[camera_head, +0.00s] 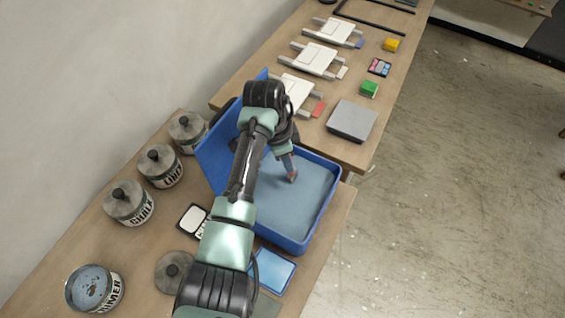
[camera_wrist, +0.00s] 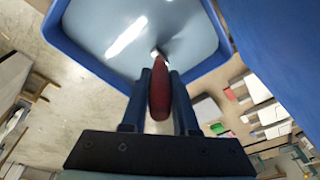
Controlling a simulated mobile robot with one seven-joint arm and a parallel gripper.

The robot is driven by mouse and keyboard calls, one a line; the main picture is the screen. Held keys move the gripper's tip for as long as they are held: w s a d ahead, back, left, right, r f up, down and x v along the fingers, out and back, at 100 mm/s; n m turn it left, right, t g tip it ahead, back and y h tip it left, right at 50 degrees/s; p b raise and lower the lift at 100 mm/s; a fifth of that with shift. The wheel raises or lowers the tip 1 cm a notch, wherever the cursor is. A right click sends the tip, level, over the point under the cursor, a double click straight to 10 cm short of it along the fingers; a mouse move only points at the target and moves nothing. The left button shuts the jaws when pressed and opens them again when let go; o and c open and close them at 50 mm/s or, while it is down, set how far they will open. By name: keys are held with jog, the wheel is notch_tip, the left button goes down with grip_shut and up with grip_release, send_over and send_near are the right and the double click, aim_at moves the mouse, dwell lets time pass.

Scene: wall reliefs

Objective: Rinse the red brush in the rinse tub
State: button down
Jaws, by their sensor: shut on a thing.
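The rinse tub (camera_head: 318,222) is a blue rectangular basin of grey-blue water with a raised blue panel at its left. It also shows in the wrist view (camera_wrist: 80,62). My gripper (camera_head: 289,164) is over the tub, pointing down, and also shows in the wrist view (camera_wrist: 161,78). It is shut on the red brush (camera_wrist: 160,98), whose red handle lies between the two fingers. The brush's lower end (camera_head: 292,178) is inside the tub's outline, at or just above the water. I cannot tell whether the bristles are in the water.
Lidded tins labelled CHALK (camera_head: 130,205) and LINER (camera_head: 160,168) stand left of the tub. An open PRIMER tin (camera_head: 95,290) is at front left. A blue-topped tray (camera_head: 272,270) lies before the tub. A grey box (camera_head: 352,121) sits on the farther table. Open floor lies right.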

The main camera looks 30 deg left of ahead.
jog(key=s+p, duration=0.8)
jog(key=s, duration=0.1)
jog(key=shift+a, duration=0.15)
dwell(0.4)
